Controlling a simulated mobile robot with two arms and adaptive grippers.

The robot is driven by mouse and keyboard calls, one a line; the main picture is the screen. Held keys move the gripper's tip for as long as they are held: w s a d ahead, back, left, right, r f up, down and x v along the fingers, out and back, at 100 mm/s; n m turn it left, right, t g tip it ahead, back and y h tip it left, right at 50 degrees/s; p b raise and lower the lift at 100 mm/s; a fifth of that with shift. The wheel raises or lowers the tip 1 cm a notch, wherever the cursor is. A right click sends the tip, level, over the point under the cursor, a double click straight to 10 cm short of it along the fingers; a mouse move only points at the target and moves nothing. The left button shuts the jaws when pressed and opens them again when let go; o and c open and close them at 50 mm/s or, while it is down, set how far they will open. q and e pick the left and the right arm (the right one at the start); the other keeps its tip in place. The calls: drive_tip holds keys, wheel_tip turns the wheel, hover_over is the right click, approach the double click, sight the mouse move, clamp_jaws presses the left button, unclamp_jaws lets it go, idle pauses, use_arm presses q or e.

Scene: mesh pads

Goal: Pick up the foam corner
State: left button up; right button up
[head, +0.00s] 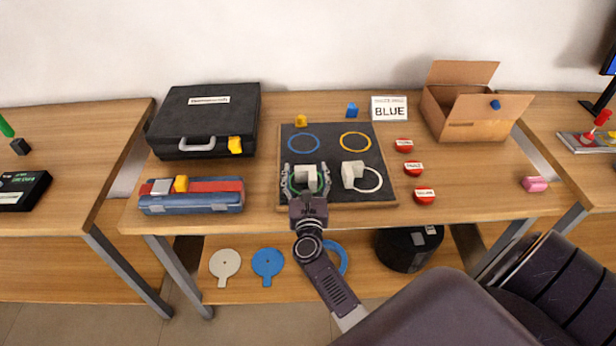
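A small white block that looks like a foam corner (306,173) sits in the green ring (292,186) on the dark mat (328,133). A second white foam-like piece (351,172) lies to its right, at the white ring (379,182). My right gripper (305,171) reaches in from the front. Its fingers are spread on both sides of the first white block, with visible gaps to it. The gripper covers the front part of the green ring. My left gripper is out of view.
A blue ring (303,134) and a yellow ring (355,133) lie at the mat's back. Several red buttons (413,168) line its right side. A black case (207,110) and toolbox (205,203) stand left; an open cardboard box (470,121) stands back right.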

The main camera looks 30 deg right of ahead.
sight(305, 170)
drive_tip(key=c, duration=0.8)
wheel_tip(305, 170, up, 20)
drive_tip(key=p, duration=1.7)
